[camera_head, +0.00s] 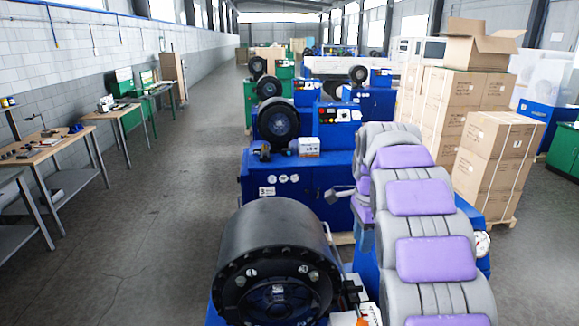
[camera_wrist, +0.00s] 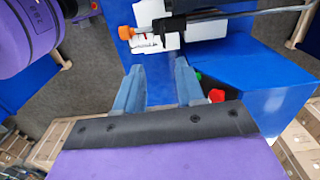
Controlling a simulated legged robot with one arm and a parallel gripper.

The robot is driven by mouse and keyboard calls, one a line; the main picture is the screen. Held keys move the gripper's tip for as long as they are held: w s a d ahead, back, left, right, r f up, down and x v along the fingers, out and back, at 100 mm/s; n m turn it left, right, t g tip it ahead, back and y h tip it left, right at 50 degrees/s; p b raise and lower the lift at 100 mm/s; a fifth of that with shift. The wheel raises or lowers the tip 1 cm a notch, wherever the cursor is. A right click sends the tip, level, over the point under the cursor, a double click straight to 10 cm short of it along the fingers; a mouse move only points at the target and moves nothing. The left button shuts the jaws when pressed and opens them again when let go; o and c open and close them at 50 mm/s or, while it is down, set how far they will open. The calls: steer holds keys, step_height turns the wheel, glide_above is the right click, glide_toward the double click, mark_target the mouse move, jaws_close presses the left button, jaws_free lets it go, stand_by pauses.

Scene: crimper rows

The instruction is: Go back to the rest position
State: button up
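My arm, grey with purple pads, rises from the lower right of the head view and folds over at the top. My gripper (camera_head: 338,195) hangs beyond the fold, beside the blue body of a crimper. In the wrist view my gripper (camera_wrist: 160,68) shows two blue-grey fingers, spread apart with nothing between them. Past the fingertips are an orange knob (camera_wrist: 125,32) and a white item (camera_wrist: 190,30) by a blue machine surface. A red button (camera_wrist: 216,95) is just right of the fingers. No object is held.
A black crimper drum (camera_head: 275,262) stands close in front, with more blue crimpers (camera_head: 290,185) in a row behind. A small white box (camera_head: 308,147) sits on one. Stacked cartons (camera_head: 495,150) stand at right, workbenches (camera_head: 45,147) at left. The left aisle floor (camera_head: 150,220) is clear.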

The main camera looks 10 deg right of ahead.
steer(key=s+a+f+n+b, duration=0.3)
steer(key=s+f+n, duration=0.3)
steer(key=s, duration=0.7)
steer(key=s+a+f+n+g+b, duration=0.1)
steer(key=s+a+f+n+b, duration=0.3)
steer(key=s, duration=1)
steer(key=s+a+f+n+b, duration=0.3)
steer(key=s+f+n, duration=0.4)
steer(key=s, duration=0.6)
step_height(320, 180, down, 2)
steer(key=shift+s+a+f+n+g+b, duration=0.15)
steer(key=shift+s+a+n+g+b, duration=0.25)
steer(key=shift+b, duration=0.35)
